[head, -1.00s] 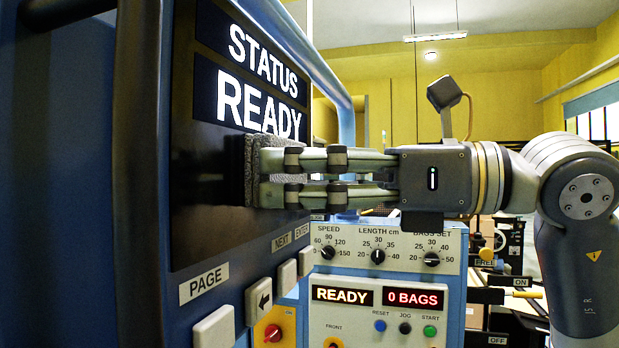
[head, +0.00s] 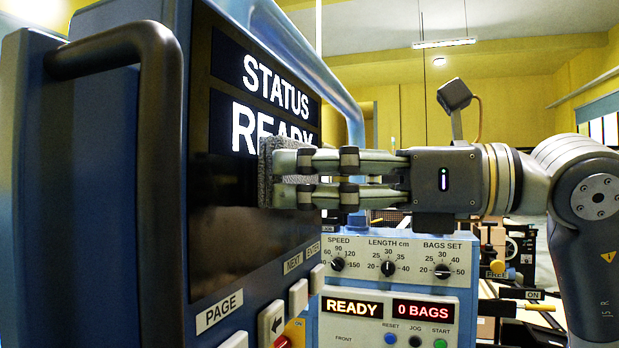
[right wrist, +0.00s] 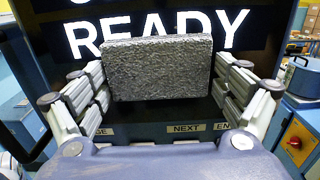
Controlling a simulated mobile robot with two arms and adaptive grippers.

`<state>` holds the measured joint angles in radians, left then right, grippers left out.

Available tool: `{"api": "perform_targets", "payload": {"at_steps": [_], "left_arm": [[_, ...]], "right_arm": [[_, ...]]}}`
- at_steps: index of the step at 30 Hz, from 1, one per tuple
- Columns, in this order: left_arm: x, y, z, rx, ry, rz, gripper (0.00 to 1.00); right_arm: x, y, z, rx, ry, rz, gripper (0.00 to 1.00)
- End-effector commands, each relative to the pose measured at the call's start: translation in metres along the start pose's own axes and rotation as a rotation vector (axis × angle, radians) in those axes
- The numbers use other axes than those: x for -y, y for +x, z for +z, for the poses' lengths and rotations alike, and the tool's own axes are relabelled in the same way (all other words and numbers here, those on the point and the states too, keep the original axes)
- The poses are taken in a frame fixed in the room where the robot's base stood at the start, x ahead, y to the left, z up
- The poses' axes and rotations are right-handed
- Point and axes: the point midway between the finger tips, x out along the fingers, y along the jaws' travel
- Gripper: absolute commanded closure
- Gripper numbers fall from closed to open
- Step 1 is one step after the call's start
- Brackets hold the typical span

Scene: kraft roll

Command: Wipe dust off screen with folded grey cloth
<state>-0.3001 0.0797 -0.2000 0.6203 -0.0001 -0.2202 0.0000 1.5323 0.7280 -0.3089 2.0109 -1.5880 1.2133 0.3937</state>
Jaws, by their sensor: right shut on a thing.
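The screen (head: 225,222) is a dark panel in a blue housing at the left of the head view, with white STATUS and READY text. It also fills the back of the right wrist view (right wrist: 45,73). The folded grey cloth (head: 266,172) is a thick textured pad against the screen, just below and partly over the READY text. In the right wrist view the cloth (right wrist: 158,68) sits between the fingers. My right gripper (head: 290,178) is shut on it. Whether cloth and screen touch is hard to tell. I see no clear dust. My left gripper is out of view.
A dark handle bar (head: 165,120) runs along the screen's near edge. White buttons (head: 271,321) line its lower edge. A blue pot-like object (right wrist: 303,78) shows at right.

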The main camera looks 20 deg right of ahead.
Motion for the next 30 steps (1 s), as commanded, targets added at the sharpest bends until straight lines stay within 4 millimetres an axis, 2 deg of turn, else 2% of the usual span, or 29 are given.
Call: {"api": "perform_targets", "payload": {"at_steps": [3, 11, 19, 30], "left_arm": [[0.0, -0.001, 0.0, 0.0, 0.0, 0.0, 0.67], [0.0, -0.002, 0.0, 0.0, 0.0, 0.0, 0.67], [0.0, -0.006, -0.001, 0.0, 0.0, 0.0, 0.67], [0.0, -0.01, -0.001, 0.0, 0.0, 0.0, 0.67]], "right_arm": [[0.011, 0.001, 0.0, -0.002, 0.003, -0.002, 0.28], [0.02, 0.001, 0.0, -0.002, 0.002, -0.002, 0.28], [0.043, 0.0, 0.0, -0.002, 0.004, -0.003, 0.28], [0.061, 0.0, 0.0, -0.002, 0.004, -0.002, 0.28]]}}
